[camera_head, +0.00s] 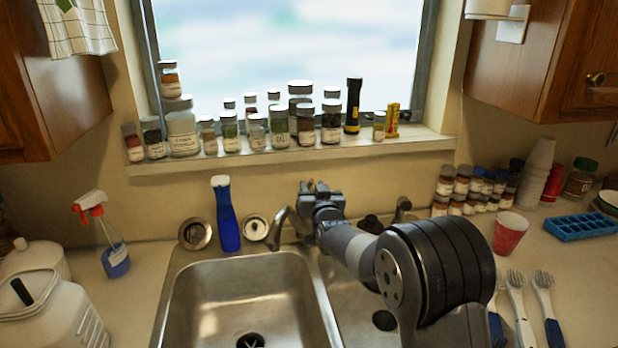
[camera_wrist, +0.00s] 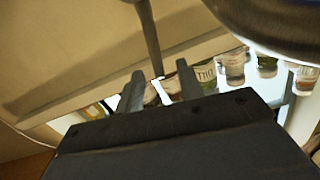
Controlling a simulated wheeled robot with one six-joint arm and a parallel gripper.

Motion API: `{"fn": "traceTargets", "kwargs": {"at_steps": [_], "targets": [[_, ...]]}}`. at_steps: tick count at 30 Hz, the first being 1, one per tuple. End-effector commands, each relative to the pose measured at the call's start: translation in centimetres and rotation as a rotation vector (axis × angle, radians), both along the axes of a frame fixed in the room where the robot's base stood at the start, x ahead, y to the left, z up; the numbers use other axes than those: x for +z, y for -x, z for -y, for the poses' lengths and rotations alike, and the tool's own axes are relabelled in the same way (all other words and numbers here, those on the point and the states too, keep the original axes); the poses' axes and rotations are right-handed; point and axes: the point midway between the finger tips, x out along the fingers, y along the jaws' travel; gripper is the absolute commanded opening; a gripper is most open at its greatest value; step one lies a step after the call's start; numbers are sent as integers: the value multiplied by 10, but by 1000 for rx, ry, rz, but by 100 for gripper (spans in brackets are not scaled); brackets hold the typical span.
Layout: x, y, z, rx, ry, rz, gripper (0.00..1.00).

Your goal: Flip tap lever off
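The tap's curved metal spout (camera_head: 279,226) rises behind the double sink, and my gripper (camera_head: 318,190) is just right of and above it, near the back wall. In the head view my gripper and arm hide the tap's body and lever. In the wrist view a thin metal rod (camera_wrist: 149,38), which looks like the tap lever, comes down from the top edge toward the gap between my fingers. The two fingers (camera_wrist: 160,86) stand apart with a clear gap. The rod's end is near the fingertips; I cannot tell whether it touches either finger.
A blue bottle (camera_head: 227,215) stands left of the spout. Several spice jars (camera_head: 281,127) and a flashlight (camera_head: 353,106) line the windowsill above. A short metal fitting (camera_head: 402,206) stands right of my arm. The left basin (camera_head: 245,290) is empty apart from its drain.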

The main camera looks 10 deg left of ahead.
Motion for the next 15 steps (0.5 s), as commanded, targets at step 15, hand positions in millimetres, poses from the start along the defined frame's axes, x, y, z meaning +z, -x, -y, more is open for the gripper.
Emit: {"fn": "traceTargets", "kwargs": {"at_steps": [15], "targets": [[0,-30,-15,0,0,0,36]]}}
